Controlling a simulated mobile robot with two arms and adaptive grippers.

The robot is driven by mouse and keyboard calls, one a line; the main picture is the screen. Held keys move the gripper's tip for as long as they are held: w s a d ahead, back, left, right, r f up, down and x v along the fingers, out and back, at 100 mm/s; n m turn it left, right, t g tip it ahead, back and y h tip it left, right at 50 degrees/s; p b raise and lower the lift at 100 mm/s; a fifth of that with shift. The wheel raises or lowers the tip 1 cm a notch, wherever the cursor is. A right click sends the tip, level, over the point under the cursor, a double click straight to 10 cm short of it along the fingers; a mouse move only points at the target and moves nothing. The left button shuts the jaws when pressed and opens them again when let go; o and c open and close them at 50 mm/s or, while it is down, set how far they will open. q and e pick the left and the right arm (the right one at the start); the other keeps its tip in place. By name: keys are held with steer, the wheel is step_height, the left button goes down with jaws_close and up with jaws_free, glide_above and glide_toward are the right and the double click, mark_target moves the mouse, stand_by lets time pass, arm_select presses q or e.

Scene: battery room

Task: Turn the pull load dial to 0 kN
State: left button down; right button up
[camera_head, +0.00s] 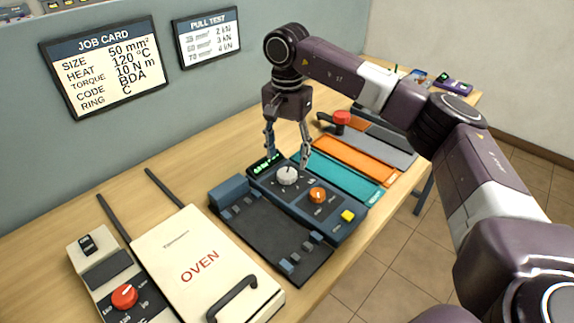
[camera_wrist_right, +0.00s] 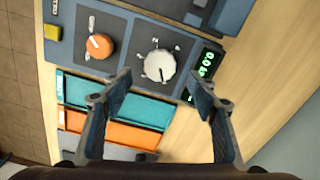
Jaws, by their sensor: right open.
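The pull tester (camera_head: 325,228) is a dark blue-grey panel with a white dial (camera_head: 288,175), an orange knob (camera_head: 318,196) and a yellow button (camera_head: 348,215). The white dial, ringed by small marks, seems to be the pull load dial. In the wrist view the white dial (camera_wrist_right: 160,66) has a dark pointer line towards the picture's lower side. A green-lit display (camera_wrist_right: 203,64) sits beside it; its digits are only partly readable. My right gripper (camera_head: 288,161) points down above the white dial, fingers open on either side, apparently not touching it. My left gripper is out of view.
A cream oven (camera_head: 178,245) with a black handle and a controller with a red knob (camera_head: 124,296) stand at left. Teal (camera_head: 340,176) and orange (camera_head: 355,158) trays lie right of the tester. A red-topped item (camera_head: 341,118) stands behind. Job card (camera_head: 107,65) and pull test chart (camera_head: 207,38) hang on the wall.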

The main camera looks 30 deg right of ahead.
mark_target(287, 172)
step_height(287, 172, up, 7)
stand_by(0.3)
steer(key=shift+r, duration=0.1)
